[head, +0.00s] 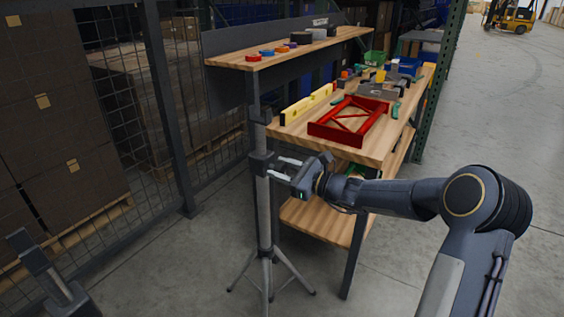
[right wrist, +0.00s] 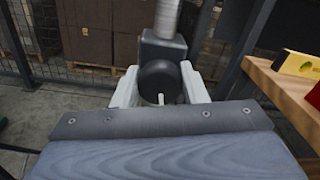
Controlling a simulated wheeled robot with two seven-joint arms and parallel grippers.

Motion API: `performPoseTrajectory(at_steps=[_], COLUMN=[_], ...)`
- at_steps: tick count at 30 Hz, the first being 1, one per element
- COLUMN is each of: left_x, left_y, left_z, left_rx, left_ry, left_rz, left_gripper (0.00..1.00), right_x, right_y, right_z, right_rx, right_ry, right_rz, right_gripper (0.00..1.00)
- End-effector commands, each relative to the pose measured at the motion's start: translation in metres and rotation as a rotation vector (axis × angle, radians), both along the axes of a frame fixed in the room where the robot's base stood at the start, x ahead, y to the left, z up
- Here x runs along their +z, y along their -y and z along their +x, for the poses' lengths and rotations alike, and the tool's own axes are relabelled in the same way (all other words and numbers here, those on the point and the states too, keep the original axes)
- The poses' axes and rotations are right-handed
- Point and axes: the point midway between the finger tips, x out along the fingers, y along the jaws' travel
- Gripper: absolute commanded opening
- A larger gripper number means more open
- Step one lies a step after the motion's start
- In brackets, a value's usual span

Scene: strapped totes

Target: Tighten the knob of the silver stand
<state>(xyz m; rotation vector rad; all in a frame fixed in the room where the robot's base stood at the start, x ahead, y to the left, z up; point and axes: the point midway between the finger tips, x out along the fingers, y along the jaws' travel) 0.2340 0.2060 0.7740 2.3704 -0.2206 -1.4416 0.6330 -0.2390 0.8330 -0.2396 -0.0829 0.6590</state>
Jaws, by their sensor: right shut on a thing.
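The silver stand (head: 264,215) stands upright on tripod legs in the head view, in front of the workbench's left end. Its dark collar (head: 261,163) is partway up the pole. In the right wrist view the knob (right wrist: 160,78) is a round black ball in front of the dark collar block and grey pole. My right gripper (head: 284,168) reaches in from the right at collar height. Its pale fingers are shut on the knob, one on each side. A dark part of my left arm shows at the lower left of the head view; its fingers cannot be made out.
The wooden workbench (head: 372,150) behind holds a red frame (head: 349,120), a yellow level (head: 306,104) and small tools. A raised shelf (head: 290,50) carries coloured rolls. A mesh fence with stacked boxes (head: 60,130) is at left.

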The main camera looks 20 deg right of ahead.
Motion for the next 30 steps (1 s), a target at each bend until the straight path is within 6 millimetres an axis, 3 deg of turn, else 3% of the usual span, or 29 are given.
performPoseTrajectory(at_steps=[9, 25, 26, 30], left_x=[0.016, 0.017, 0.017, 0.017], left_y=[0.000, 0.000, 0.000, 0.000], left_z=[0.000, 0.000, 0.000, 0.000], left_rx=[0.000, 0.000, 0.000, 0.000], left_ry=[0.000, 0.000, 0.000, 0.000], left_rz=[0.000, 0.000, 0.000, 0.000], left_gripper=[0.45, 0.45, 0.45, 0.45], right_x=[-0.001, -0.002, -0.002, -0.002], right_y=[0.000, 0.001, 0.001, 0.001], right_z=[0.000, 0.000, 0.000, 0.000], right_rx=[-0.001, -0.001, -0.001, -0.001], right_ry=[-0.078, -0.093, -0.093, -0.092], right_rz=[0.095, 0.114, 0.114, 0.113], right_gripper=[0.16, 0.16, 0.40, 0.59])
